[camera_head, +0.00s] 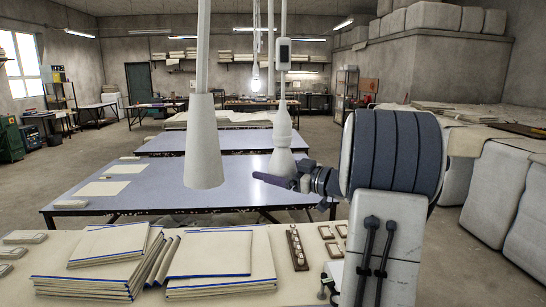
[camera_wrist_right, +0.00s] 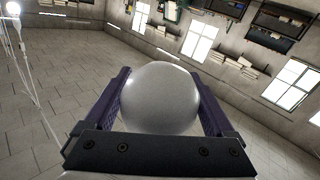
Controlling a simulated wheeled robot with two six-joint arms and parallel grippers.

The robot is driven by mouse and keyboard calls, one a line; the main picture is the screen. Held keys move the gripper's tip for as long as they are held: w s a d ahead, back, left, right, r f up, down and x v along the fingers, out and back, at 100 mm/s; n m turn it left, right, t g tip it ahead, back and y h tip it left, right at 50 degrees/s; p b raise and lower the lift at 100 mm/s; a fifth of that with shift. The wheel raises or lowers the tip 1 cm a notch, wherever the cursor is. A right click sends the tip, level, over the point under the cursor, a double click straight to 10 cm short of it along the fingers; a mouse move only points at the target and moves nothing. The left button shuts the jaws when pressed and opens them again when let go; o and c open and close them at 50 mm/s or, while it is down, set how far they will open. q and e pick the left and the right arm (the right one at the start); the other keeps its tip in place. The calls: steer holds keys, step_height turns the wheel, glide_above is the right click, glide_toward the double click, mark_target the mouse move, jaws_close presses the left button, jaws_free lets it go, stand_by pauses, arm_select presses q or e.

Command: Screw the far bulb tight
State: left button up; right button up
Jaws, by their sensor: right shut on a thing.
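In the right wrist view a round, frosted white bulb (camera_wrist_right: 160,95) sits between the two purple fingers of my right gripper (camera_wrist_right: 160,110), which is shut on it. In the head view this gripper (camera_head: 272,182) reaches left from my right arm, at the lower end of the farther white hanging lamp (camera_head: 284,145). The bulb cannot be told apart from the lamp there, and its thread and socket are hidden. I cannot tell how tightly it sits. My left gripper is not in view.
A nearer white lamp with a conical shade (camera_head: 203,145) hangs to the left. Below are a blue-topped table (camera_head: 140,200) and a front table with folded cloth stacks (camera_head: 222,256). White padded bales (camera_head: 497,190) stand at right. A lit lamp (camera_head: 257,85) hangs farther back.

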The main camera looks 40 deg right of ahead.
steer(key=n+g+y, duration=0.1)
steer(key=n+g+y+p, duration=0.1)
steer(key=y, duration=0.1)
steer(key=n+g+y+p, duration=0.1)
steer(key=y, duration=0.1)
steer(key=shift+s+a+n, duration=0.2)
steer(key=shift+a+n, duration=0.1)
steer(key=shift+a, duration=0.05)
steer(key=n+g+y, duration=0.1)
steer(key=n+g+y+p, duration=0.1)
steer(key=g, duration=0.1)
steer(key=n+g+y+p, duration=0.1)
steer(key=n+y, duration=0.1)
steer(key=shift+s+a+g, duration=0.35)
steer(key=shift+s+g, duration=0.05)
steer(key=n+g+p, duration=0.1)
steer(key=p, duration=0.1)
steer(key=g+y+p, duration=0.1)
steer(key=p, duration=0.2)
steer(key=shift+s+a+r+n, duration=0.1)
steer(key=shift+s+r+n, duration=0.1)
steer(key=shift+n, duration=0.2)
steer(key=shift+s+f+n+g+y+p, duration=0.1)
steer(key=shift+f+n+g+y+p, duration=0.25)
steer(key=shift+p, duration=0.5)
steer(key=shift+r, duration=0.1)
